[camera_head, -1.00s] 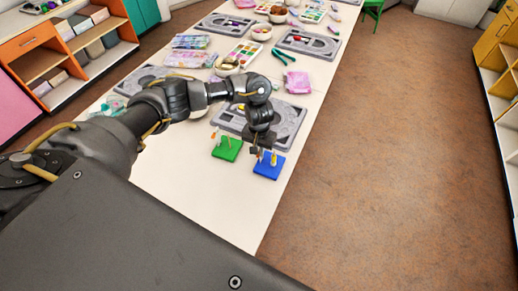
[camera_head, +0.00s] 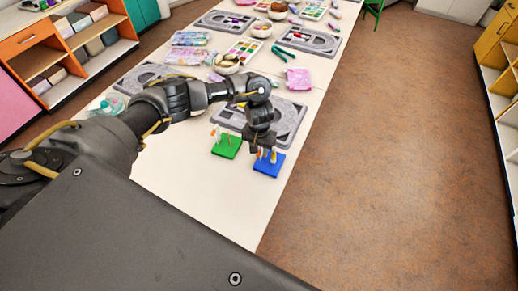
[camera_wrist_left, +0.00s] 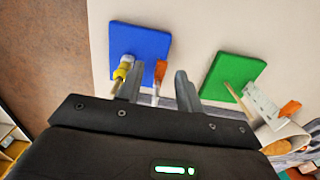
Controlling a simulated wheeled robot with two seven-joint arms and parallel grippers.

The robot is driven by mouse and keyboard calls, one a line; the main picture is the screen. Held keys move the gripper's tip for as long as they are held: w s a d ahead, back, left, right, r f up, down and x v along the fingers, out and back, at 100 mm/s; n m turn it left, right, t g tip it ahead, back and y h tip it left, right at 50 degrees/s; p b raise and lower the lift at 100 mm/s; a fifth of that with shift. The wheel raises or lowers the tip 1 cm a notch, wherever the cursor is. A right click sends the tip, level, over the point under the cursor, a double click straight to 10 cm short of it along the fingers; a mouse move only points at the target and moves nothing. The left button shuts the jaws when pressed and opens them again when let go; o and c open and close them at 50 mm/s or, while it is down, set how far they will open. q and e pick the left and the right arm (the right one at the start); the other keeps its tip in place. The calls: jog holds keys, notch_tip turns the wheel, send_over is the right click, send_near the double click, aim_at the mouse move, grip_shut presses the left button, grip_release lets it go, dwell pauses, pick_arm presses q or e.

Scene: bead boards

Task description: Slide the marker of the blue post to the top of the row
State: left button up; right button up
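The blue board (camera_head: 268,165) lies near the table's right edge. The wrist view shows it at upper left (camera_wrist_left: 138,38), with a post of yellow and white beads (camera_wrist_left: 122,70) and an orange marker (camera_wrist_left: 160,72) on a pale post beside it. My left gripper (camera_head: 264,146) is over the blue board; in the wrist view its fingers (camera_wrist_left: 157,88) are apart, with the orange marker's post between them and no clear contact. The green board (camera_head: 227,146) lies left of the blue one, carrying a wooden rod (camera_wrist_left: 236,96), a pale strip (camera_wrist_left: 262,104) and an orange marker (camera_wrist_left: 290,108). My right gripper is out of view.
A grey tray (camera_head: 290,122) lies just behind the boards. A pink packet (camera_head: 298,77), green pliers (camera_head: 284,50), bowls and paint sets stand farther back. The white table (camera_head: 215,205) is clear in front; its right edge is close to the blue board.

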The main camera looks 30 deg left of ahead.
pick_arm(q)
notch_tip(320, 180, up, 11)
jog(key=p, duration=0.2)
dwell(0.3)
jog(key=shift+f, duration=0.1)
